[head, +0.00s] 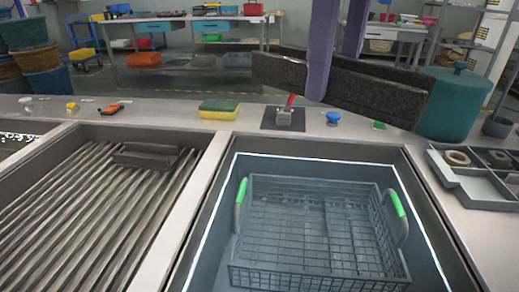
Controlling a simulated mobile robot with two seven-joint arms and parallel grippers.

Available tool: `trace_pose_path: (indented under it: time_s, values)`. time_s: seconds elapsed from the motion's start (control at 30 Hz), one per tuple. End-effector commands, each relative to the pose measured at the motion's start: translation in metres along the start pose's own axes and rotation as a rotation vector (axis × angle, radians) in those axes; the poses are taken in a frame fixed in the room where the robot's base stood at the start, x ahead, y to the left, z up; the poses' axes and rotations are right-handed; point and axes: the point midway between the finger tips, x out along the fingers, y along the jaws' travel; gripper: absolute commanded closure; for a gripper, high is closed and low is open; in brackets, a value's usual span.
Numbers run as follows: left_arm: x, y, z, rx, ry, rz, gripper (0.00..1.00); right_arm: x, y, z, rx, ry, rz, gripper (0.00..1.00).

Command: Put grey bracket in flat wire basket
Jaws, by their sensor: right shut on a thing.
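The grey bracket (385,96), a long dark speckled piece with an angled profile, is held up in the air above the far rim of the sink, well clear of it. My right gripper (333,75) has purple fingers reaching down from the top. One finger lies across the near face of the bracket and the other goes behind it, its tip hidden. The flat wire basket (262,178) sits in the lit tank below and nearer, with green handles at its left and right. It looks empty. My left gripper is not in view.
A ribbed rack (60,195) at left carries a dark angled piece (147,157). A teal pot (455,105) and a grey divided tray (480,185) stand at right.

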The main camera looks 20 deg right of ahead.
Motion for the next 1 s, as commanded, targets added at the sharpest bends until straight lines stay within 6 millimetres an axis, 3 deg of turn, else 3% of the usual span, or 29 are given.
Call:
trace_pose_path:
  time_s: [0.03, 0.7, 0.83, 1.0]
  values:
    - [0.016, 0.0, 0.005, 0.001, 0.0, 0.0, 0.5, 0.018, -0.003, 0.001, 0.134, -0.001, 0.001, 1.0]
    - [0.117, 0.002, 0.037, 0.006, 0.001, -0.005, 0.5, 0.141, -0.042, 0.002, 2.07, 0.001, -0.016, 1.0]
    - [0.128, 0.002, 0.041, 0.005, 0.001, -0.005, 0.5, 0.156, -0.048, 0.001, 2.336, 0.001, -0.022, 1.0]
    - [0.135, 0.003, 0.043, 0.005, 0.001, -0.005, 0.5, 0.165, -0.052, 0.0, 2.532, -0.003, -0.028, 1.0]
